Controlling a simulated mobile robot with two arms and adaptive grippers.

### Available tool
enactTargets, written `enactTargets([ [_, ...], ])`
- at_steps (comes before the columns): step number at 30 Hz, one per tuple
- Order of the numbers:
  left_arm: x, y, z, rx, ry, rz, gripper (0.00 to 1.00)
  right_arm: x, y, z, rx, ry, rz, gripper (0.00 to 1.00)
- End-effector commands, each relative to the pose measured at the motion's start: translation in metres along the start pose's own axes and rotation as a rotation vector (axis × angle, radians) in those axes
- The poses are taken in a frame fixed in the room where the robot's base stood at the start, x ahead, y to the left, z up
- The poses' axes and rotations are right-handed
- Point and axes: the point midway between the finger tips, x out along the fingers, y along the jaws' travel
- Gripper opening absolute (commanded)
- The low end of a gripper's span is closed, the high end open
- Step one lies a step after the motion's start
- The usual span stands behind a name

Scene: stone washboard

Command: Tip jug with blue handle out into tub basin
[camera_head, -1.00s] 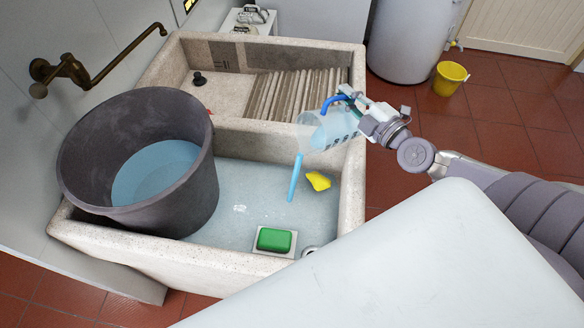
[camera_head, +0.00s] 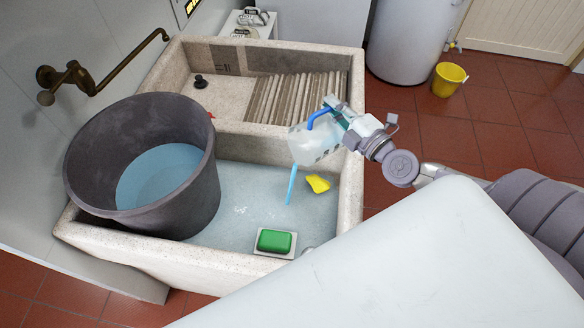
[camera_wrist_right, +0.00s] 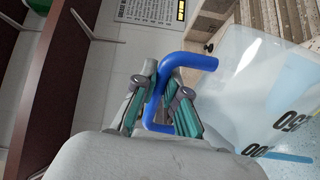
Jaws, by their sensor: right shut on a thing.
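A clear jug (camera_head: 312,146) with a blue handle (camera_head: 318,117) is held tilted over the front basin of the stone tub (camera_head: 352,190). A thin blue stream of water (camera_head: 291,186) runs from its lip down toward the water in the basin (camera_head: 235,190). My right gripper (camera_head: 336,112) is shut on the blue handle. In the right wrist view, the gripper's fingers (camera_wrist_right: 163,105) close around the handle (camera_wrist_right: 163,75), and the jug's clear wall (camera_wrist_right: 255,85) with printed numbers stands to the right. My left gripper is not in view.
A large dark bucket (camera_head: 205,200) holding water stands in the basin's left part. A yellow object (camera_head: 318,184) and a green soap bar (camera_head: 274,241) on a dish are below the jug. The ribbed washboard (camera_head: 295,97) lies behind. A brass tap (camera_head: 95,80) is on the wall.

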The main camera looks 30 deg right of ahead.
Motion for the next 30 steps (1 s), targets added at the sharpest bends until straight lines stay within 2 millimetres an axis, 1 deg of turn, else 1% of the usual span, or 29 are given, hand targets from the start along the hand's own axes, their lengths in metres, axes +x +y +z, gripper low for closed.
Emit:
enactTargets([
  [1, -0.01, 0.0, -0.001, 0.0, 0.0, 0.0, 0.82, 0.0, 0.006, -0.003, -0.011, -0.001, -0.001, 0.0],
  [4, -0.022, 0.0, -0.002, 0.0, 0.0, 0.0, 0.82, 0.0, 0.009, -0.007, -0.037, 0.001, 0.0, 0.0],
  [5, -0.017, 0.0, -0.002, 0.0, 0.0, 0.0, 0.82, 0.0, 0.004, -0.007, -0.039, 0.001, 0.0, 0.0],
  [8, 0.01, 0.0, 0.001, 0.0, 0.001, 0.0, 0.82, -0.001, -0.011, 0.002, -0.007, 0.001, -0.001, 0.0],
  [10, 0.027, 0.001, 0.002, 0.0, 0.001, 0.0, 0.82, -0.001, -0.015, 0.007, 0.031, 0.003, -0.001, 0.0],
  [11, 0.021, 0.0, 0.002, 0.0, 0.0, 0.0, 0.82, 0.0, -0.008, 0.013, 0.051, 0.001, -0.002, 0.0],
  [12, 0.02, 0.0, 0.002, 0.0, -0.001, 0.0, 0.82, 0.0, -0.005, 0.02, 0.082, 0.0, -0.002, 0.0],
  [15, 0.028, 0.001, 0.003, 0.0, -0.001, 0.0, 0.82, 0.0, -0.005, 0.041, 0.169, -0.001, -0.003, 0.0],
  [16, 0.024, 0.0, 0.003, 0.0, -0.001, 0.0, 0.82, -0.001, 0.001, 0.044, 0.199, -0.001, -0.002, 0.0],
  [17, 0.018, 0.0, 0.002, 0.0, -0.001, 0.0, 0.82, 0.0, 0.007, 0.046, 0.227, -0.001, -0.001, 0.0],
  [18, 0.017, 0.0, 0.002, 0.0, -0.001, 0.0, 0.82, 0.0, 0.007, 0.048, 0.251, -0.001, -0.001, 0.0],
  [25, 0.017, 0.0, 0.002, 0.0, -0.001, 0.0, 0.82, 0.0, 0.008, 0.05, 0.28, 0.001, -0.001, 0.0],
  [29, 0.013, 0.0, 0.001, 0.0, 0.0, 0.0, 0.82, 0.0, 0.013, 0.055, 0.328, 0.0, 0.0, 0.0],
  [30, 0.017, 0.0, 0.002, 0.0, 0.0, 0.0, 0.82, 0.0, 0.01, 0.058, 0.351, -0.001, 0.0, 0.0],
])
